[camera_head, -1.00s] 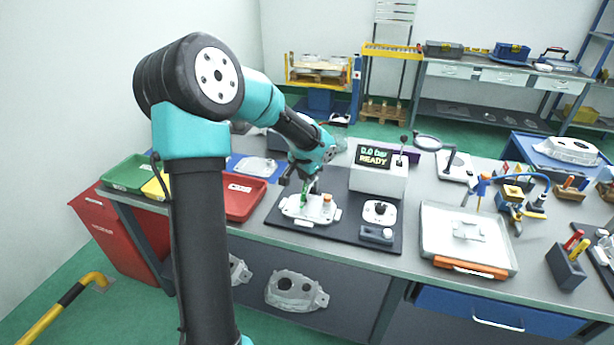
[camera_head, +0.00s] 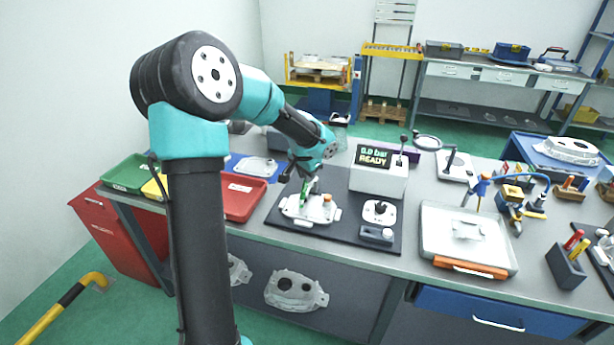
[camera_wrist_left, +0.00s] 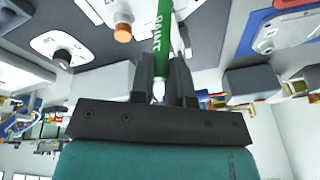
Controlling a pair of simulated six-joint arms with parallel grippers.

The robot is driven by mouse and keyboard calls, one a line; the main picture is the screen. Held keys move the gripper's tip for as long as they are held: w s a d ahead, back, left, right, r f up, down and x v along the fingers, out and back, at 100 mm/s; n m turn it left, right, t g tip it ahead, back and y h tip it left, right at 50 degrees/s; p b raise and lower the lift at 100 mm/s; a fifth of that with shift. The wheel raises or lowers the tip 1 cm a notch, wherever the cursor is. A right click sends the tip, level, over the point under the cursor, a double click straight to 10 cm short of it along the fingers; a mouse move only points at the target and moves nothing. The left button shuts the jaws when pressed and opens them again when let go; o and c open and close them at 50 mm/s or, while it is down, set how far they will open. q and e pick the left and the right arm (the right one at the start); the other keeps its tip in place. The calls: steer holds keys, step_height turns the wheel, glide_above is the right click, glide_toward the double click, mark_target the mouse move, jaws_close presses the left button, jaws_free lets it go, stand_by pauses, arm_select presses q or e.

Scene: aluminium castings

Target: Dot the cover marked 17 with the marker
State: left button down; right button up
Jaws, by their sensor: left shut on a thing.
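My left gripper (camera_head: 307,179) is shut on a green marker (camera_head: 306,191). In the left wrist view the green marker (camera_wrist_left: 163,28) stands between the fingers (camera_wrist_left: 164,75), with white lettering on its barrel. The marker points down over a pale cast cover (camera_head: 296,211) on the dark mat. I cannot tell whether its tip touches the cover. An orange-topped piece (camera_head: 327,199) stands at the cover's right end. No number 17 is readable on any part. My right gripper is not in view.
A box with a READY display (camera_head: 377,177) stands behind. A red tray (camera_head: 241,197) is left; a large pale tray (camera_head: 432,246) is right.

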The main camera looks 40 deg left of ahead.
arm_select(q)
steer(key=shift+r, duration=3)
steer(key=shift+d, duration=0.1)
